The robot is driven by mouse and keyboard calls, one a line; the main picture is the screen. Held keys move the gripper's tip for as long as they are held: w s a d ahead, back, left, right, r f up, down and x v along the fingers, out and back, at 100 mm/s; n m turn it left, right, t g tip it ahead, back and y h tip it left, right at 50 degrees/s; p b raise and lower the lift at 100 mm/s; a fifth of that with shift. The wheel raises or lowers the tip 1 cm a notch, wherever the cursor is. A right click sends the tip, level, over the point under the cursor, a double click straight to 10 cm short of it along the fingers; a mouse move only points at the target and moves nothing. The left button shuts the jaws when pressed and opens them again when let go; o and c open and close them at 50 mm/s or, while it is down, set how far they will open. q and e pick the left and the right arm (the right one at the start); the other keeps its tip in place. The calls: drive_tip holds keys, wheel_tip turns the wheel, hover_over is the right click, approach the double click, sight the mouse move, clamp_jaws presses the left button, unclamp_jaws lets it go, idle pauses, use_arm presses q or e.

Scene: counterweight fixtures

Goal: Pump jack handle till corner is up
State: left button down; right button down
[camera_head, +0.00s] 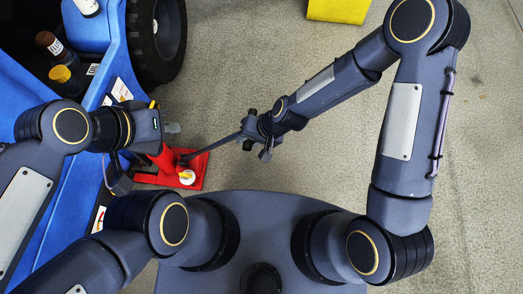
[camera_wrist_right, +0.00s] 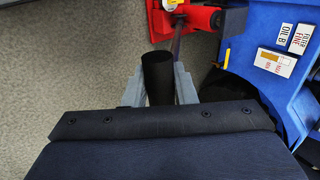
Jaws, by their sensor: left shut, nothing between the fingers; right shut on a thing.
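The red jack (camera_head: 200,172) sits on the floor beside the blue vehicle. Its grey handle (camera_head: 222,143) slants up and right from the jack body. A yellow and white knob (camera_head: 187,177) is on the jack. My right gripper (camera_head: 246,138) is at the handle's far end. In the right wrist view the right gripper (camera_wrist_right: 158,90) is shut around the black handle grip (camera_wrist_right: 158,72), and the red jack (camera_wrist_right: 205,18) shows beyond it. My left gripper (camera_head: 172,128) is shut and empty, above and beside the jack, near the vehicle's side.
The blue vehicle (camera_head: 98,62) fills the left, with a black wheel (camera_head: 155,38) on its near side. Bottles (camera_head: 60,75) stand on it, and small labelled boxes (camera_wrist_right: 275,60) lie on it. A yellow block (camera_head: 338,10) is at the top. The floor to the right is clear.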

drive_tip(key=d+f+y+b, duration=0.1)
drive_tip(key=d+f+b, duration=0.4)
drive_tip(key=b, duration=0.2)
drive_tip(key=shift+s+y+b, duration=0.2)
drive_tip(key=shift+y+b, duration=0.2)
